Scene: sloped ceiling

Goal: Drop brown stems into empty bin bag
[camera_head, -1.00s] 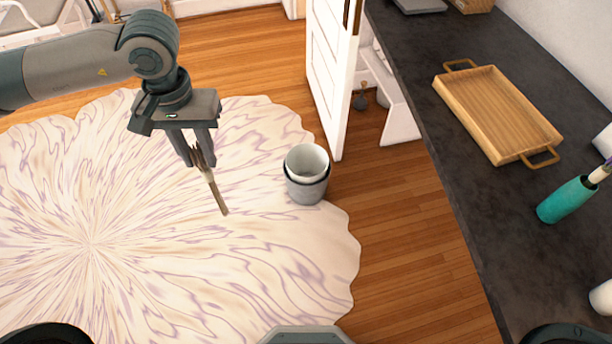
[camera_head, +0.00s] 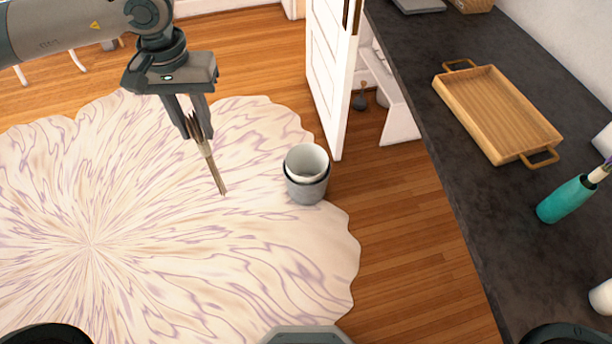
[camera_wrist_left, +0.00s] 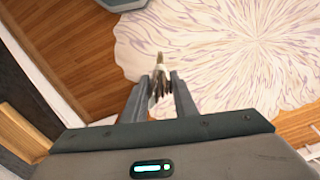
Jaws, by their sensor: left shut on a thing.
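My left gripper (camera_head: 192,135) is shut on the brown stems (camera_head: 211,170), a thin bundle that hangs tilted, its lower end pointing down and to the right. In the left wrist view the stems (camera_wrist_left: 160,75) show between the two fingers. The bin (camera_head: 306,188) is a small grey round bin with a white liner bag (camera_head: 306,160) inside; it stands on the rug's right edge. In the head view the stems appear to the left of the bin, apart from it. The bag looks empty from here. My right gripper is out of view.
A pale purple-veined rug (camera_head: 120,260) covers the floor. A white door (camera_head: 328,75) stands behind the bin. A dark counter (camera_head: 430,100) on the right bears a wooden tray (camera_head: 500,115) and a teal vase (camera_head: 567,200) with stalks in it.

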